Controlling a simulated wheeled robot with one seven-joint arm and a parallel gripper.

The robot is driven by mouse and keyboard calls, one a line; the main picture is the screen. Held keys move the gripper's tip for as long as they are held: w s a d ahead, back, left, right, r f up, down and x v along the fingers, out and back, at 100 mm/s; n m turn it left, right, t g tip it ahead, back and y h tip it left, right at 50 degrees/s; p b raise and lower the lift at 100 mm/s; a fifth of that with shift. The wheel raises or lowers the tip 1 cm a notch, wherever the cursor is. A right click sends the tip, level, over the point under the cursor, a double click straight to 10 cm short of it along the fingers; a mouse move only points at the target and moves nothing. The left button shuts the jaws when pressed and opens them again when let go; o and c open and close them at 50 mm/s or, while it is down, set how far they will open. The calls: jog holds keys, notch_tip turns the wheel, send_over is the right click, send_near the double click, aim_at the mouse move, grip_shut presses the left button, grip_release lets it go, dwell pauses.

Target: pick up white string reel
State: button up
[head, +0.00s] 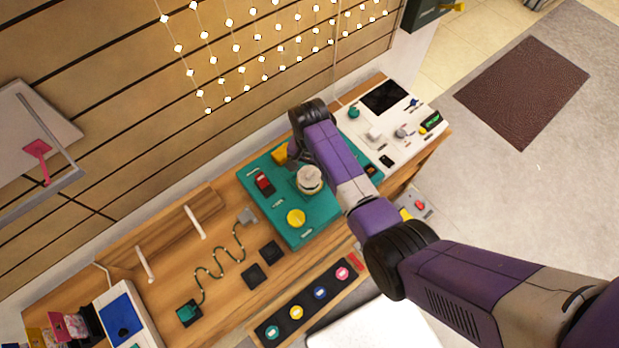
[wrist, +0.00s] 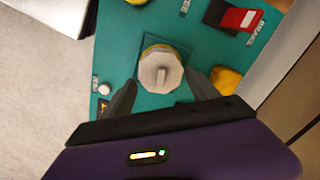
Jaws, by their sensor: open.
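A pale, whitish round piece, which looks like the white string reel (head: 309,180), stands on the teal board (head: 318,228) on the wooden bench. In the wrist view the reel (wrist: 160,66) shows a faceted pale top with a small raised bar, and a yellowish edge beneath it. My gripper (wrist: 160,84) is open, with one dark finger on each side of the reel's near part. I cannot tell whether either finger touches it. In the head view my purple arm hides most of my gripper.
A yellow knob (head: 296,218) and a red switch (head: 264,182) sit on the same board. A white panel (head: 393,150) with small parts lies to the right. A black strip (head: 310,303) with coloured knobs is in front. Slatted wall and hanging lights stand behind the bench.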

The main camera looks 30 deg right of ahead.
aim_at(309, 173)
jog(key=shift+f+b, duration=2.55)
jog(key=shift+f, duration=0.1)
jog(key=shift+r, duration=0.15)
jog(key=c, duration=1.1)
